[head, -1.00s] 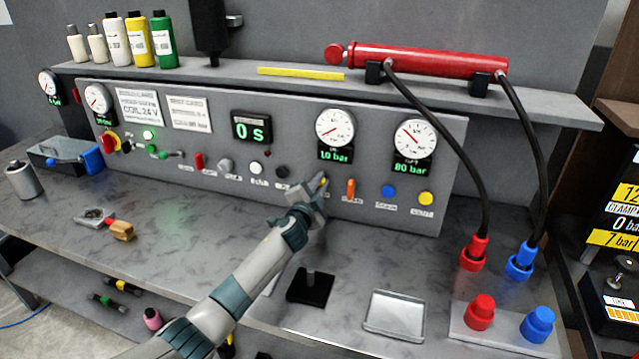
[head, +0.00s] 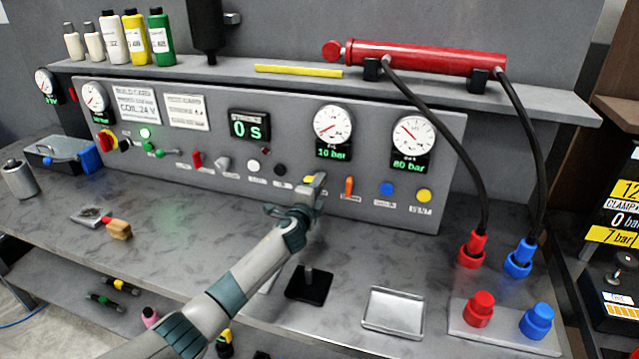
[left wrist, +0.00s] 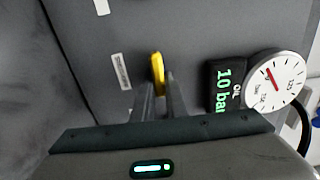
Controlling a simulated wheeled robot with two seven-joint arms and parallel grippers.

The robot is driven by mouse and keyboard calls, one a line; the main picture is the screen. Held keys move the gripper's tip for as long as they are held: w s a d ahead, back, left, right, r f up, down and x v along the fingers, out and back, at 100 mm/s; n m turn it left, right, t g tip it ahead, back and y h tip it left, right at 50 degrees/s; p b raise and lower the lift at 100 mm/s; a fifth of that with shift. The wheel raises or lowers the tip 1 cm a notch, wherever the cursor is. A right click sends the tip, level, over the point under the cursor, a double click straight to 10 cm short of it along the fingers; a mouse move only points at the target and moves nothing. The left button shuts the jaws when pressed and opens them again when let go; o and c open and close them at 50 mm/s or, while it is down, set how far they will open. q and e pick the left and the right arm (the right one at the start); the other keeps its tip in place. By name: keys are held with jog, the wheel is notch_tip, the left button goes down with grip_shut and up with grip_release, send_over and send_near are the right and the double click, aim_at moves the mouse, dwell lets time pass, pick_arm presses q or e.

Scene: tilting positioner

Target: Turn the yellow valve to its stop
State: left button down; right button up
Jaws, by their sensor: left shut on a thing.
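The yellow valve (left wrist: 158,72) is a small lever on the grey panel, below the left of the two large gauges. In the left wrist view its yellow end shows between and beyond my fingertips. In the head view only a bit of yellow (head: 308,179) shows past my gripper. My left gripper (head: 315,185) is at the panel, shut on the valve's lever, and its fingers (left wrist: 164,98) hide the lower part of it. The gauge above it (head: 333,125) reads 10 bar in green. My right gripper is not in view.
An orange lever (head: 349,187), a blue button (head: 387,188) and a yellow button (head: 424,195) sit to the right on the panel. A black stand (head: 309,287) and a metal tray (head: 394,311) are on the bench. Black hoses (head: 450,140) hang at the right.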

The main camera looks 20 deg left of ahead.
pick_arm(q)
jog(key=shift+f, duration=0.1)
jog(key=c, duration=1.8)
grip_release()
jog(key=shift+s, duration=0.1)
jog(key=s+b, duration=0.2)
jog(key=s, duration=1.5)
jog(key=shift+a+b, duration=0.25)
jog(key=shift+b, duration=0.05)
jog(key=shift+s, duration=0.15)
